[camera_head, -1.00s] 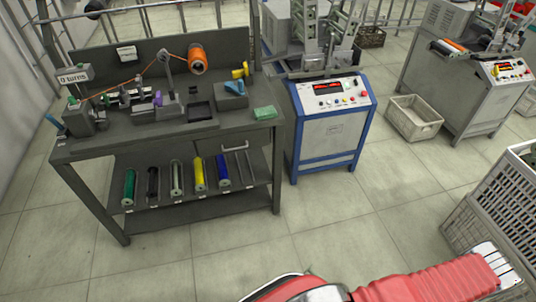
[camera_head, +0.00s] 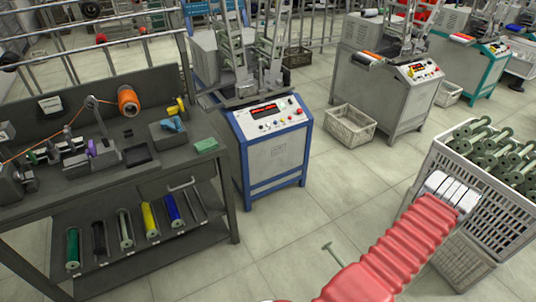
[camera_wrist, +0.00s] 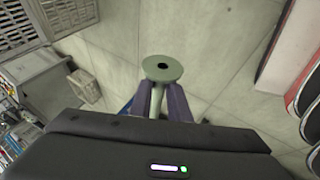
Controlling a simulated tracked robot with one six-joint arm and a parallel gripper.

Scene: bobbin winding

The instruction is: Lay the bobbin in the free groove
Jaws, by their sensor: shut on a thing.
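My gripper (camera_wrist: 160,100) is shut on a bare grey-green bobbin (camera_wrist: 162,68); its round flange with a dark hole faces the wrist camera. In the head view, a pale flange and thin stem, which look like this bobbin (camera_head: 332,252), stick out past my red arm sleeve over the floor, well right of the bench; the jaws are hidden there. The bench's lower shelf (camera_head: 110,273) holds green (camera_head: 73,248), black (camera_head: 99,238), whitish (camera_head: 125,228), yellow (camera_head: 150,220) and blue (camera_head: 173,210) bobbins in grooves. The free groove (camera_head: 195,205) lies empty at the right end, between thin rails.
A blue-framed machine (camera_head: 270,145) stands right of the bench. A white crate (camera_head: 478,192) full of bare bobbins stands at the right. A low basket (camera_head: 350,127) sits behind on the floor. The floor between bench and crate is clear.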

